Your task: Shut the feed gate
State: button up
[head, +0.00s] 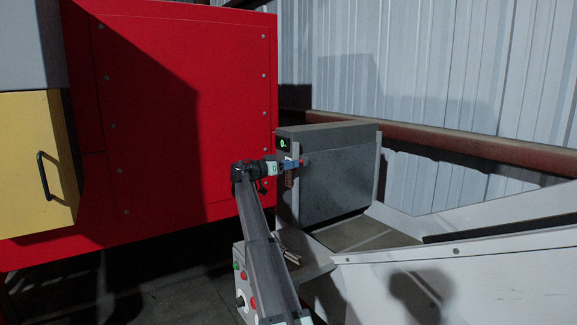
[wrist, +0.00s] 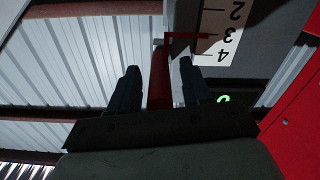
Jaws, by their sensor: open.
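The feed gate (head: 335,180) is a dark grey plate between two upright posts under a grey housing. Its lower edge is close above the chute floor; the exact gap is hard to tell. A red handle (head: 305,161) sticks out near its left post. My gripper (head: 292,163) is at this handle. In the wrist view my gripper (wrist: 160,82) is open, with the red handle bar (wrist: 158,75) between its two dark fingers and space showing on either side. A thin red pointer (wrist: 188,35) lies across a white scale (wrist: 218,32), near the 3.
A small green-lit display (head: 284,143) is on the housing. A white-sided chute (head: 450,262) runs off to the right. A large red machine panel (head: 190,110) and a yellow box (head: 35,160) with a black handle stand left. A control box (head: 243,285) with buttons is below.

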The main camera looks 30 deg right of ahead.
jog(key=shift+d, duration=0.1)
jog(key=shift+c, duration=0.2)
grip_shut()
dwell(0.5)
